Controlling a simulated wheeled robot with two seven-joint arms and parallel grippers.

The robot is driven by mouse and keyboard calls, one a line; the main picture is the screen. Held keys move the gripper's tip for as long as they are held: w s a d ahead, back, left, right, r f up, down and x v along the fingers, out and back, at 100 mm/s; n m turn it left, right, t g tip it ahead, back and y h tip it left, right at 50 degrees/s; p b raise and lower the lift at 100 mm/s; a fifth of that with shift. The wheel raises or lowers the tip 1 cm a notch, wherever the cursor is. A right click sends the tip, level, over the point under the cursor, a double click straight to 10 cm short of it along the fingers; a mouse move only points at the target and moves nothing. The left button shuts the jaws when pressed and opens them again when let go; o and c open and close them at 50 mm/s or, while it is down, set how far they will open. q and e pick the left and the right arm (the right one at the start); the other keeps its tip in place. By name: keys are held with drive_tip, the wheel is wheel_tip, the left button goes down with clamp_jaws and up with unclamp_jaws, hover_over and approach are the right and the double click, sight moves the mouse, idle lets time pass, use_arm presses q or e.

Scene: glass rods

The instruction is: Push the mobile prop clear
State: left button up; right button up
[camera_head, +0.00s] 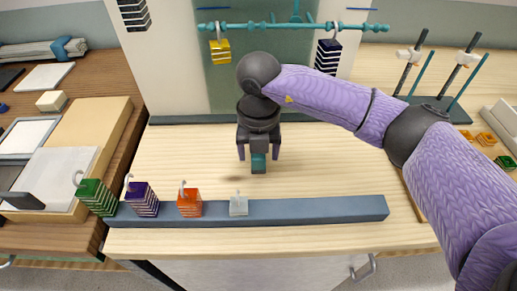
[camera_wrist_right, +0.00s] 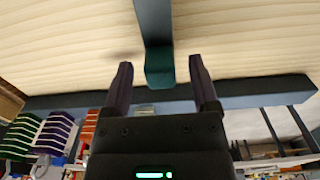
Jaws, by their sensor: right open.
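My right gripper (camera_head: 258,154) is open above the middle of the pale wooden table, fingers pointing down. A teal-ended piece (camera_head: 258,163), which looks like the prop, shows between its fingertips. In the right wrist view, the teal end (camera_wrist_right: 160,68) tips a blue-grey bar (camera_wrist_right: 153,22) coming from the top edge. It sits between the open fingers (camera_wrist_right: 160,62), with a visible gap on each side. In the head view the rest of the bar is hidden behind the gripper. The teal mobile rod (camera_head: 290,27) hangs at the back. My left gripper is out of view.
A yellow weight (camera_head: 220,51) and a navy weight (camera_head: 328,56) hang from the rod. Green (camera_head: 97,198), purple (camera_head: 141,199), orange (camera_head: 189,204) and pale (camera_head: 238,206) hooked weights stand on the front blue-grey rail (camera_head: 320,209). The table beside the gripper is clear.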

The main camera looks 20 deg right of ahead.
wheel_tip(320, 180, up, 9)
drive_tip(key=shift+r+p, duration=0.15)
drive_tip(key=shift+p, duration=1.1)
drive_tip(key=shift+r, duration=0.15)
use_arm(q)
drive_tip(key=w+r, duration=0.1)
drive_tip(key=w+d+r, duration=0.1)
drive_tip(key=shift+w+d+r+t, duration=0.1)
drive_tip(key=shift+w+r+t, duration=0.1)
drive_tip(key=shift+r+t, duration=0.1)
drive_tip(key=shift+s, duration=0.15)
